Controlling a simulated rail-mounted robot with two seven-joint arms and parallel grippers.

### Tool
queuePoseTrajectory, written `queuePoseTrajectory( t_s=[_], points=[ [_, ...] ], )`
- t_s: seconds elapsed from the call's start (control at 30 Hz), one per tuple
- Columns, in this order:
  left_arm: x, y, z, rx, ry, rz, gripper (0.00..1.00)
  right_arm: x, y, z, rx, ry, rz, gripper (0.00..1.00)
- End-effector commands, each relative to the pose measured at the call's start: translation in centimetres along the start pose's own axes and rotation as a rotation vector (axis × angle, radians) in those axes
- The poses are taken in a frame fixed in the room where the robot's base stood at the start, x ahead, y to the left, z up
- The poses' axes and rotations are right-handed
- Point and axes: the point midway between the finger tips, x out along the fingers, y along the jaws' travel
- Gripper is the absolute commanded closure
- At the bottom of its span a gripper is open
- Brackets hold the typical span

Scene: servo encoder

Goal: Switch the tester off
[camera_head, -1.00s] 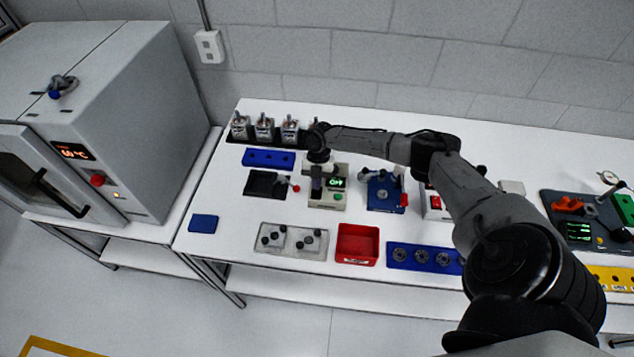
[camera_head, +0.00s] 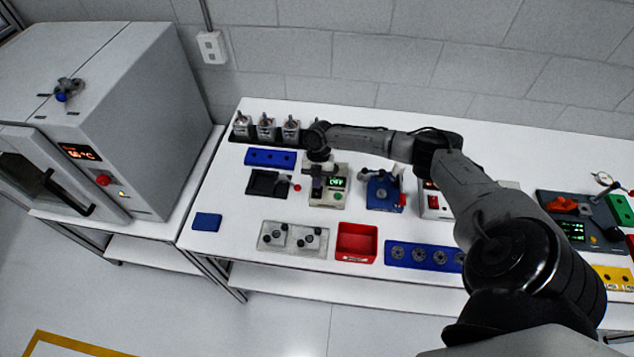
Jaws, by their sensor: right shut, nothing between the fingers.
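The tester appears to be the beige box (camera_head: 327,200) with a small green-lit display (camera_head: 337,183) and a green button (camera_head: 338,196), near the left part of the white bench. The display text is too small to read surely. My right arm reaches in from the lower right, and my right gripper (camera_head: 317,184) points down over the left part of the box, beside the display. It is shut and holds nothing. I cannot tell whether its fingertips touch the box. The part of the box under the gripper is hidden. My left gripper is not in view.
A black tray with a red-tipped lever (camera_head: 265,183) stands left of the box, and a blue fixture (camera_head: 383,193) right of it. A red bin (camera_head: 357,243) and a grey plate with knobs (camera_head: 292,238) lie in front. A grey oven (camera_head: 160,120) stands at left.

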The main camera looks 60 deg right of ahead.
Motion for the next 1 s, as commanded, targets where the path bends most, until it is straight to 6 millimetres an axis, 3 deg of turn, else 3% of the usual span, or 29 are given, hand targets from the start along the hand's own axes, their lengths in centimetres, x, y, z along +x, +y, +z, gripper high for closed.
queuePoseTrajectory(
  t_s=[0.1, 0.17, 0.5, 0.7, 1.0],
  points=[
    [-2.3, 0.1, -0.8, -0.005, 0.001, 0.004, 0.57, -3.1, 0.0, -0.7, 0.000, -0.001, 0.002, 1.00],
    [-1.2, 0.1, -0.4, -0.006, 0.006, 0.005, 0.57, -3.4, 0.1, -0.1, 0.000, -0.003, 0.002, 1.00],
    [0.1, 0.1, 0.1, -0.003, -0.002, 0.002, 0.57, -9.5, 0.1, 0.9, 0.000, -0.002, 0.002, 1.00],
    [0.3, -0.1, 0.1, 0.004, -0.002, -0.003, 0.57, -11.4, 0.1, 1.1, 0.000, -0.002, 0.002, 1.00],
    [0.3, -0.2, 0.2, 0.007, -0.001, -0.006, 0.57, -12.1, 0.0, 1.2, 0.000, -0.001, 0.000, 1.00]
  ],
)
